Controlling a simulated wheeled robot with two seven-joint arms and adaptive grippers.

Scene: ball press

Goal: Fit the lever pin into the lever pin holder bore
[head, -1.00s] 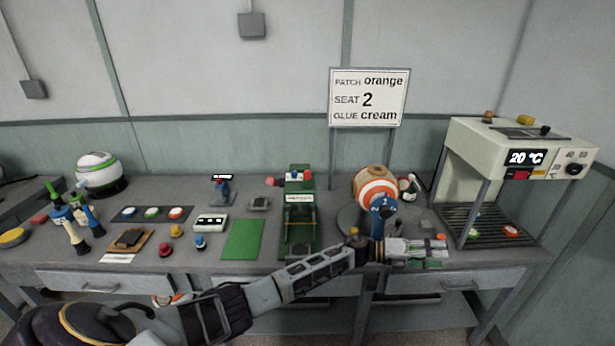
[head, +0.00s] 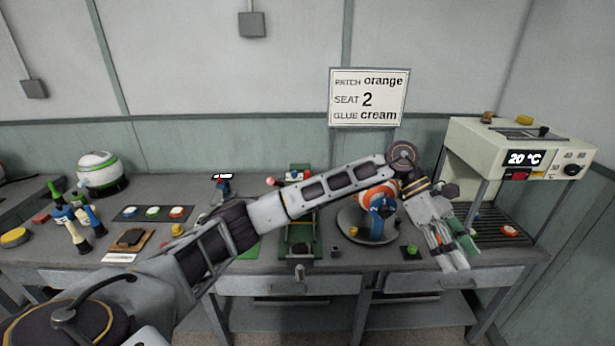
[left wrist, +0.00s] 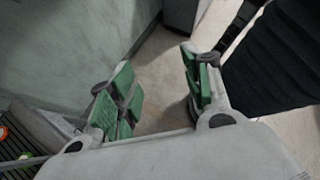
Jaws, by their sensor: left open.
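I cannot pick out the lever pin or its holder bore for certain. A small dark block (head: 336,252) sits left of the round stand. The green press (head: 313,240) is partly hidden behind my left arm. My left gripper points down at the front right of the bench, before the heater. In the left wrist view its green-padded fingers (left wrist: 157,75) are spread with nothing between them. My right gripper is out of view.
An orange and white ball (head: 372,196) on a round stand is partly covered by my arm. The heater (head: 500,150) reads 20 °C. A sign (head: 368,97) reads patch orange, seat 2, glue cream. Bottles (head: 75,228) and small parts crowd the left bench.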

